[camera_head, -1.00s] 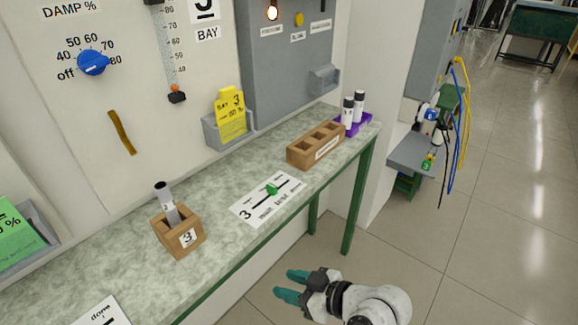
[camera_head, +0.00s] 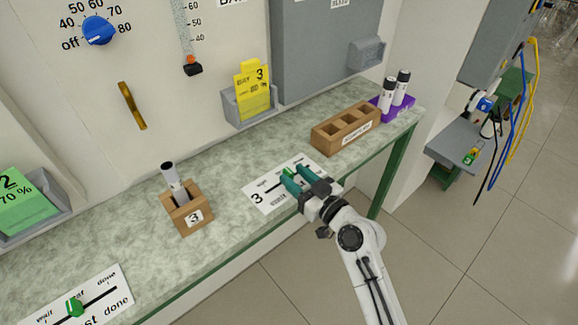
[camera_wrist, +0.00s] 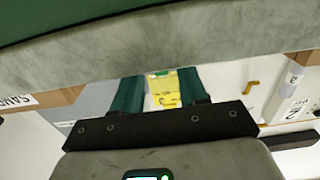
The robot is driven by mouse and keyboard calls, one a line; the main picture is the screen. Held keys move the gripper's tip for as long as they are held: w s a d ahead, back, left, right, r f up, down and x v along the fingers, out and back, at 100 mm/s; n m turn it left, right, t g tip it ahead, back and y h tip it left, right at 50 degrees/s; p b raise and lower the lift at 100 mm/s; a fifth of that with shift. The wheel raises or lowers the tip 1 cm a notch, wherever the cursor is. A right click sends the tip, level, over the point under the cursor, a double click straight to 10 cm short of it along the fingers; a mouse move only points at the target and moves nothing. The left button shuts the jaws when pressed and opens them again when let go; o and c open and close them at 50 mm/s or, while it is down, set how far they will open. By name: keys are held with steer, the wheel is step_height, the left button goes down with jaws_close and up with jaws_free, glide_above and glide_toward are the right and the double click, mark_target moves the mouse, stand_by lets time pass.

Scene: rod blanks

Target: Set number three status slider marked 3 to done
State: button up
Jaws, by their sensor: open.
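The slider card marked 3 (camera_head: 259,198) lies flat on the counter, a white plate with a dark slot. Its green knob (camera_head: 289,172) shows at my fingertips, near the middle of the slot; the right part of the card is partly covered by my gripper. My gripper (camera_head: 292,176) is open, its two teal fingers over the card at the knob. I cannot tell whether they touch the knob or straddle it.
A wooden rack (camera_head: 346,130) and a purple tray (camera_head: 402,109) with two tubes stand to the right. Another slider card (camera_head: 105,290) lies at lower left. A yellow card sits in a wall holder (camera_head: 239,112).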

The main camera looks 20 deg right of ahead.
mark_target(292, 175)
steer(key=shift+x, duration=1.55)
jaws_close()
